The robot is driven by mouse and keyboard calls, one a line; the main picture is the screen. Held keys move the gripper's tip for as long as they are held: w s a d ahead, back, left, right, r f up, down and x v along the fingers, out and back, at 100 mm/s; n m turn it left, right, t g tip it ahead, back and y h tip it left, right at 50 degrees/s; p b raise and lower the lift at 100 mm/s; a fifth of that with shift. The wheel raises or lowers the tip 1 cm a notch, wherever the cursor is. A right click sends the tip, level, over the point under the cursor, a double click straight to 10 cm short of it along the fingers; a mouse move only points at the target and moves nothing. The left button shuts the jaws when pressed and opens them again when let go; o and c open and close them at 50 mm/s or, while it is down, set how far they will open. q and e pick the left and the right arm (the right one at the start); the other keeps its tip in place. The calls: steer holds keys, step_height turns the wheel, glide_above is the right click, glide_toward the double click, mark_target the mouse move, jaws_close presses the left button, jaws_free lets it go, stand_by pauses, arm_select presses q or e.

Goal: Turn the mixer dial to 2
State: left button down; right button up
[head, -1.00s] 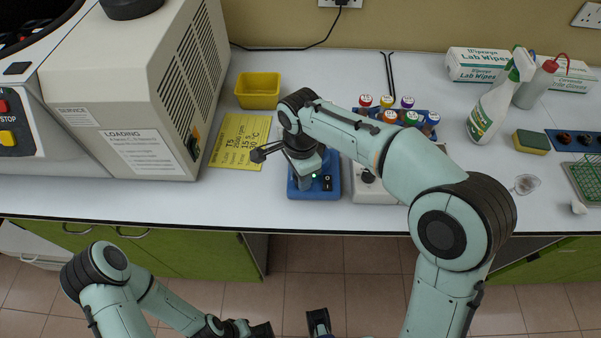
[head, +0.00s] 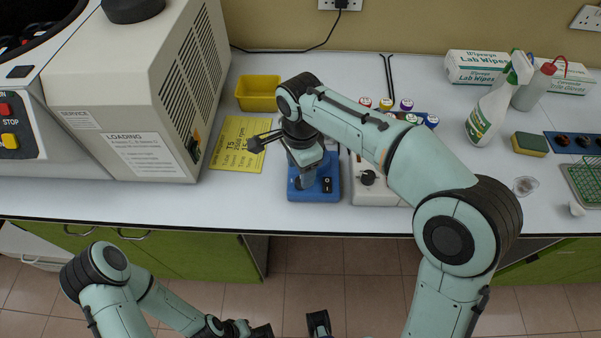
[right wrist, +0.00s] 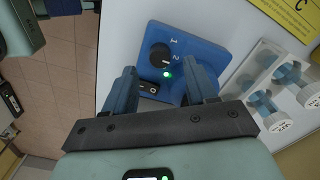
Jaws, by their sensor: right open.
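The mixer is a blue box (head: 332,172) on the bench, partly under my right arm in the head view. In the right wrist view, its blue top (right wrist: 183,93) carries a black round dial (right wrist: 160,55) beside printed 1 and 2, a lit green light and a black switch. A small pale mark shows on the dial's edge near the 2 and the light; its exact setting is hard to tell. My right gripper (right wrist: 163,74) is open above the mixer, its fingers apart on either side of the dial's area, holding nothing. My left gripper (head: 262,330) is low at the bottom edge, partly cut off.
A white device (head: 375,190) with a black knob stands close to the mixer's right. Several capped vials (head: 406,104) stand behind it, partly hidden by my arm. A yellow card (head: 240,143) and yellow bin (head: 258,92) lie left and behind. A large beige machine (head: 140,90) stands further left.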

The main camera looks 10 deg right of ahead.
step_height(320, 180, up, 10)
steer(key=p, duration=0.1)
steer(key=shift+f+p, duration=0.25)
steer(key=shift+p, duration=0.15)
steer(key=shift+f, duration=0.1)
